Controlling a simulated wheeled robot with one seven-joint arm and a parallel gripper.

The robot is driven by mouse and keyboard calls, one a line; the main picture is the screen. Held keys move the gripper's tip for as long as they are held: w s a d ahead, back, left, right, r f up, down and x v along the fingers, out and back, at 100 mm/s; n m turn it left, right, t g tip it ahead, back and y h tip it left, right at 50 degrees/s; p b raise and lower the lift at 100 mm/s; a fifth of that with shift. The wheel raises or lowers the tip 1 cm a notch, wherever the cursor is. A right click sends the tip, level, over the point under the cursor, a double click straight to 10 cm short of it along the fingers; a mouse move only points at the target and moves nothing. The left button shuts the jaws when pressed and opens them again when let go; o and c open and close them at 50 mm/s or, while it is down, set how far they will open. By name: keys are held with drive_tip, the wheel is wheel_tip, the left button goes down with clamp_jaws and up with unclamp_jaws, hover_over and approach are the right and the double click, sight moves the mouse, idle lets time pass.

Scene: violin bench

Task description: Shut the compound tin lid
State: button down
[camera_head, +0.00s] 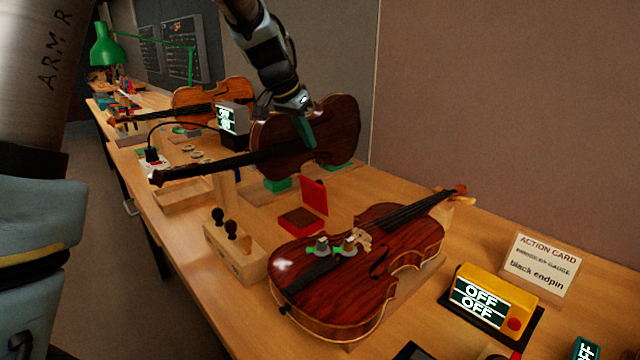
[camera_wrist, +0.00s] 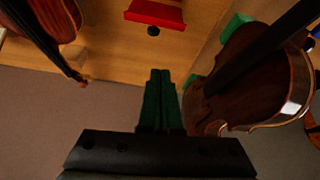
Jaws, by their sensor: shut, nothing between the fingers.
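The compound tin (camera_head: 300,221) is a small red box on the bench, with a dark top surface inside its rim. Its red lid (camera_head: 314,196) stands open, nearly upright, at the side toward the wall. My gripper (camera_head: 309,143), with green fingers, is above and behind the tin, in front of a dark violin, and apart from the lid. In the wrist view its fingers (camera_wrist: 160,75) are together and empty.
A violin (camera_head: 345,275) lies in front of the tin, and another violin (camera_head: 335,135) is propped behind it. A wooden block with dark pegs (camera_head: 234,248) stands left of the tin. A yellow switch box (camera_head: 495,295) and an action card (camera_head: 540,265) are at the right.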

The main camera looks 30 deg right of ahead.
sight(316, 194)
drive_tip(key=s+a+p+x, duration=0.1)
drive_tip(key=p+x, duration=0.3)
drive_tip(key=x, duration=0.5)
drive_tip(key=shift+s+f+m, duration=0.35)
drive_tip(key=shift+f+m, duration=0.05)
drive_tip(key=shift+f, duration=0.2)
drive_tip(key=shift+a+f+h+b, duration=0.2)
drive_tip(key=shift+h+b, duration=0.1)
drive_tip(key=shift+b, duration=0.75)
drive_tip(key=shift+r, duration=0.2)
drive_tip(key=shift+b, duration=0.45)
